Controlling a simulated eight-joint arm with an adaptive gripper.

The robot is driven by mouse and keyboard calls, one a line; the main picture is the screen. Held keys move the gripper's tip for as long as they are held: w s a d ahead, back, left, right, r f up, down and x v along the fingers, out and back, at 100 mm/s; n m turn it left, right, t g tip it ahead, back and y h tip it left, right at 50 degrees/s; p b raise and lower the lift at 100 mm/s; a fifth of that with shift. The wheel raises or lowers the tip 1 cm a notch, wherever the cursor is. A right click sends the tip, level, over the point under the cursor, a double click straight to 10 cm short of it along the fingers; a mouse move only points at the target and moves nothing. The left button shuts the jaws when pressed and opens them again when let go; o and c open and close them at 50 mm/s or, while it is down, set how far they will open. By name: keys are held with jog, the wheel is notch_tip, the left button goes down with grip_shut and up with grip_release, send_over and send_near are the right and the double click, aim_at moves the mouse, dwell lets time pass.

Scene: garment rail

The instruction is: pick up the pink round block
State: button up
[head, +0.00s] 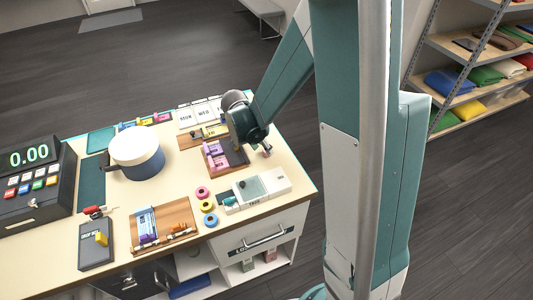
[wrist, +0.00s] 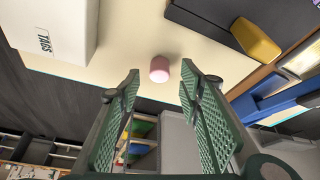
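The pink round block (wrist: 159,69) stands on the pale tabletop in the wrist view, centred in the gap between my fingertips and a little beyond them. My gripper (wrist: 160,88) is open, with a green textured finger on each side and nothing between them. In the head view my gripper (head: 259,143) is low over the counter's right side, its fingers mostly hidden by the wrist. A small pink shape (head: 267,153) shows just beside it there, probably the same block.
A white box marked TAGS (wrist: 57,28) stands left of the block in the wrist view. A dark tray with a yellow piece (wrist: 256,40) lies to the right. In the head view, a wooden tray (head: 225,158), coloured rings (head: 207,206) and a white pot (head: 136,158) share the counter.

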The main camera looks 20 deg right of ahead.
jog(key=shift+x, duration=1.65)
jog(key=c, duration=1)
